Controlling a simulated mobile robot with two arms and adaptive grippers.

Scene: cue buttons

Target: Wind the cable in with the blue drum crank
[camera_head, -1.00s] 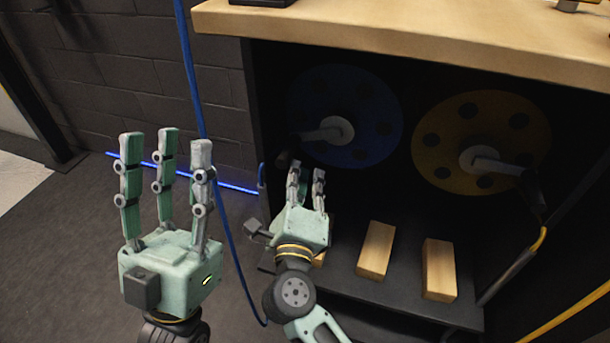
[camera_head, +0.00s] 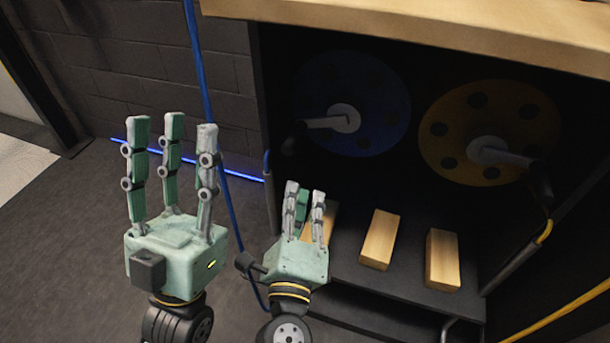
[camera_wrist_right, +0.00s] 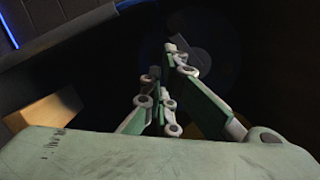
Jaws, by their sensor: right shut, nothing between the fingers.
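The blue drum (camera_head: 378,105) is upright inside the dark cabinet. Its grey crank arm (camera_head: 325,122) points left from the hub, and the dark handle (camera_head: 294,140) is at the arm's left end. The blue cable (camera_head: 199,75) hangs left of the cabinet and runs down behind my grippers. My right gripper (camera_head: 305,192) is shut and empty, below the blue crank handle and apart from it in the picture. Its fingers also show in the right wrist view (camera_wrist_right: 162,75), where the drum is too dark to make out clearly. My left gripper (camera_head: 172,122) is open and empty, left of the cabinet.
A yellow drum (camera_head: 455,135) with its own crank (camera_head: 500,152) sits to the right. Wooden blocks (camera_head: 378,240) (camera_head: 442,260) stand on the low shelf (camera_head: 400,290). The wooden worktop (camera_head: 450,30) overhangs the drums. A yellow cable (camera_head: 560,318) is at lower right.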

